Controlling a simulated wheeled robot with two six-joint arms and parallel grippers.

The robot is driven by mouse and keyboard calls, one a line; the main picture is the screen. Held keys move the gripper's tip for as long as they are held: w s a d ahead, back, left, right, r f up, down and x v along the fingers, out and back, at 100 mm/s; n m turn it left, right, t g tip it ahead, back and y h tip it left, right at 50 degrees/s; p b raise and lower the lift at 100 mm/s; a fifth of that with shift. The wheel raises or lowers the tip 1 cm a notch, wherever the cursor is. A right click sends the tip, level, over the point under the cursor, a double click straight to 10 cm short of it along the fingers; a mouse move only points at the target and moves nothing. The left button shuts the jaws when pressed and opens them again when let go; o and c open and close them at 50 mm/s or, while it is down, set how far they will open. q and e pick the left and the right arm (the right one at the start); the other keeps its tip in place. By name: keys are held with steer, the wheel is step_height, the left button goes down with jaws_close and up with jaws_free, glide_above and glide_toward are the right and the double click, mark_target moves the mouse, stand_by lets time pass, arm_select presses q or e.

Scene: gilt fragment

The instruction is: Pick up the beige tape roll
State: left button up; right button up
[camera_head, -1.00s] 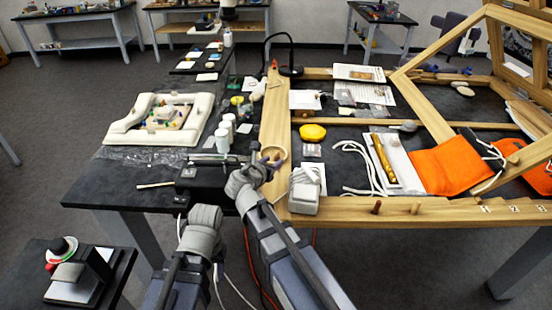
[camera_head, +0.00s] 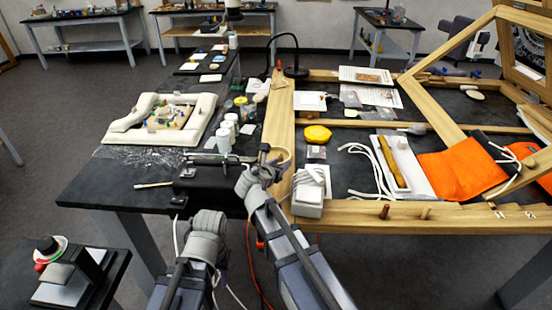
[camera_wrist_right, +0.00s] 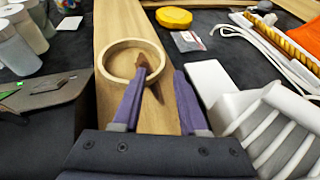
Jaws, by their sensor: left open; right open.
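The beige tape roll (camera_head: 281,153) lies flat on the wooden beam at the table's inner edge, partly hidden by my right gripper in the head view. In the right wrist view the roll (camera_wrist_right: 105,76) is a round ring with an open middle. My right gripper (camera_wrist_right: 161,76) is open, with purple fingers. Its left fingertip overlaps the ring's near right wall, and its right finger is just outside to the right. Contact cannot be told. In the head view the right gripper (camera_head: 268,158) is at the roll. My left gripper (camera_head: 207,226) is low in front of the table, its fingers hardly visible.
A white block with cord (camera_head: 309,190) stands close right of the roll. White jars (camera_head: 224,138) and a black box (camera_head: 205,182) are on the left. A yellow disc (camera_head: 317,133) and orange cloth (camera_head: 450,172) lie on the right.

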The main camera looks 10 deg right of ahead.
mark_target(289, 159)
steer(key=b+x, duration=0.2)
steer(key=x, duration=0.3)
steer(key=shift+d, duration=0.25)
steer(key=shift+s+r, duration=0.1)
jaws_close()
